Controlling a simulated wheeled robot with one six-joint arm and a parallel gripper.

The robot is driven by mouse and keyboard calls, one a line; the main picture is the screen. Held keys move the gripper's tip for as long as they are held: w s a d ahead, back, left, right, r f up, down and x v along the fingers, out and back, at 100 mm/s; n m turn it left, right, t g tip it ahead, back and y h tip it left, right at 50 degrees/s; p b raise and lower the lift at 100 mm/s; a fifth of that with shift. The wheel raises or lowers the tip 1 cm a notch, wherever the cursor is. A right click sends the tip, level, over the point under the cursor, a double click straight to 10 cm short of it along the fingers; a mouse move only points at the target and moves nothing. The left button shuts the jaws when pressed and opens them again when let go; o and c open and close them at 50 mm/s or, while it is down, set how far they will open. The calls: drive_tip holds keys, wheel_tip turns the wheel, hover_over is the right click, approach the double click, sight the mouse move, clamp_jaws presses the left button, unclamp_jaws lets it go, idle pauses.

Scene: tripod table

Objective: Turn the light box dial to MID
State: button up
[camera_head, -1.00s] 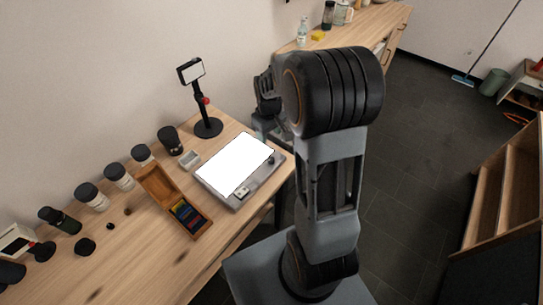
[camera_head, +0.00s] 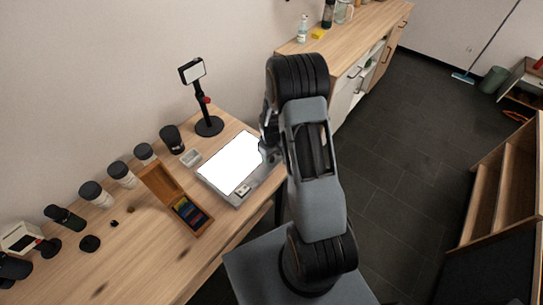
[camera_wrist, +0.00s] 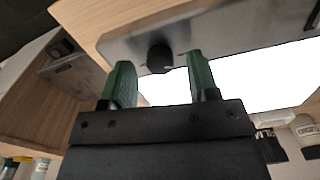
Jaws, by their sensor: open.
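The light box (camera_head: 242,199) lies on the wooden table with its white panel lit. In the wrist view its grey edge (camera_wrist: 240,32) runs across the top, beside the bright panel. The dark round dial (camera_wrist: 159,58) sits on that grey edge; its setting cannot be read. My gripper (camera_wrist: 159,80) is open, with one green finger to the left of the dial and one to the right. The dial appears between the fingertips, and I cannot tell whether they touch it. In the head view my arm hides the dial and most of the gripper.
A phone-like stand (camera_head: 209,125) stands behind the light box. A wooden case (camera_head: 191,216) with coloured pieces lies to its left, near a small white dish (camera_head: 190,158). Several dark-lidded jars line the wall. A wooden cabinet (camera_head: 345,45) stands at the back.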

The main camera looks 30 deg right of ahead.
drive_tip(key=shift+f, duration=0.6)
drive_tip(key=c, duration=0.9)
